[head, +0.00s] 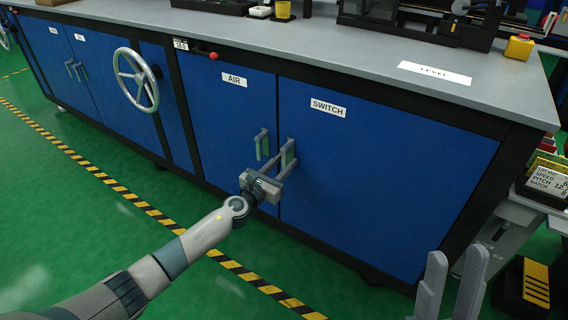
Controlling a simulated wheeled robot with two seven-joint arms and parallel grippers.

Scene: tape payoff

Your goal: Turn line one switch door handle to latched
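The switch door (400,170) is a blue panel with a white SWITCH label (327,108), and it looks closed. Its grey upright handle (291,146) is at the door's left edge. My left gripper (287,163) is at this handle, with its fingers apart on either side of the handle's lower part. I cannot tell whether they touch it, and they partly hide it. My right gripper (450,288) is at the bottom right, open and empty, well away from the door.
The air door (225,115) and its upright handle (262,144) are close to the left of my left gripper. A handwheel (136,80) sticks out further left. The grey worktop (370,62) overhangs the doors. Striped tape (160,218) crosses the green floor.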

